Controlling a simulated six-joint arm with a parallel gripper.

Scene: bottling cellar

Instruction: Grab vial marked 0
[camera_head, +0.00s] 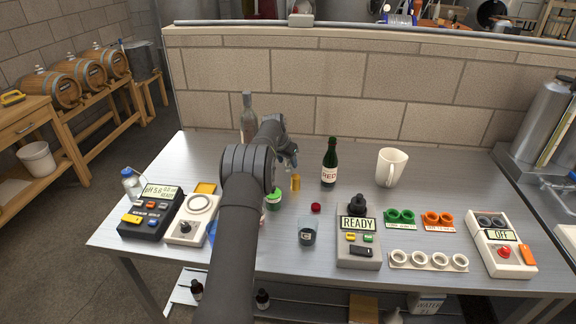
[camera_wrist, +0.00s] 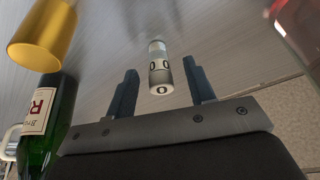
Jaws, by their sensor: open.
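The vial (camera_wrist: 160,70) is a small pale cylinder with black 0 marks, seen in the wrist view. It appears between the two dark fingers of my gripper (camera_wrist: 160,67), with a visible gap on each side. The fingers are open and do not appear to touch it. In the head view my gripper (camera_head: 286,154) is over the back middle of the table, left of the green wine bottle. I cannot make out the vial there; my arm and gripper may hide it.
The green bottle labelled RED (camera_head: 329,165) and a yellow cylinder (camera_head: 295,183) stand close to my gripper. They also show in the wrist view, the bottle (camera_wrist: 52,115) and cylinder (camera_wrist: 40,38) at left.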

